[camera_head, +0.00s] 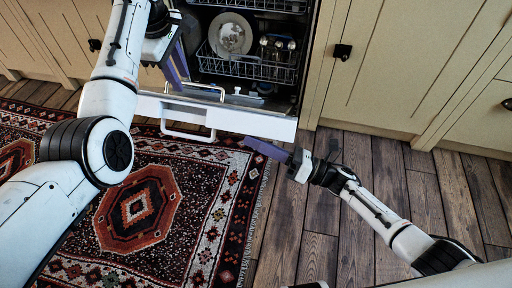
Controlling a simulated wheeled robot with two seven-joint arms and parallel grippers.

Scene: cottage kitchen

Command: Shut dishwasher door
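The dishwasher (255,85) is open, with its dark inside and racks showing. Its white door (232,118) is lowered and sticks out toward me, its front edge above the rug. A bar handle (188,134) shows along that edge. My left gripper (177,66), with purple fingers, is over the left side of the opening, above the door's left part; I cannot tell whether it touches anything. My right gripper (266,150), also purple-fingered, is just in front of the door's right corner, close to it. The finger gaps of both grippers are not clear.
A plate (230,34) and cups (278,45) sit in the lower rack (247,68). Cream cabinets (400,60) with dark knobs flank the dishwasher. A patterned rug (190,200) covers the floor at left; the wooden floor (390,170) at right is clear except for my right arm.

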